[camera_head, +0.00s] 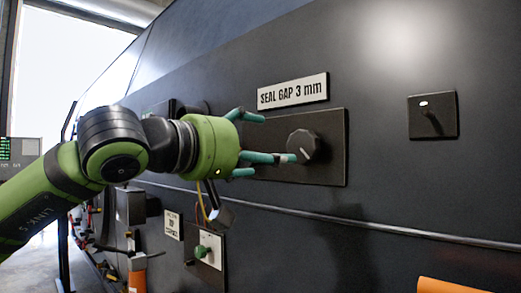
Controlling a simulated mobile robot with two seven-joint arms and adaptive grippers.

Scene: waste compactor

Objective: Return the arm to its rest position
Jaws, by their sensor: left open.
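My left arm comes in from the left, green and black. Its gripper (265,150) has teal fingers spread open, pointing right at the panel. The fingertips are in front of or beside a dark round knob (303,146) on a dark rectangular plate (330,172). Whether a fingertip touches the knob I cannot tell. Nothing shows held between the fingers. My right gripper is not in view.
A sign reading "SEAL GAP 3 mm" (292,92) sits above the knob plate. A small switch plate (433,116) is to the right. A lower box with a green button (203,251) is below the gripper. A rail (400,236) crosses the wall. An orange part (450,286) shows at bottom right.

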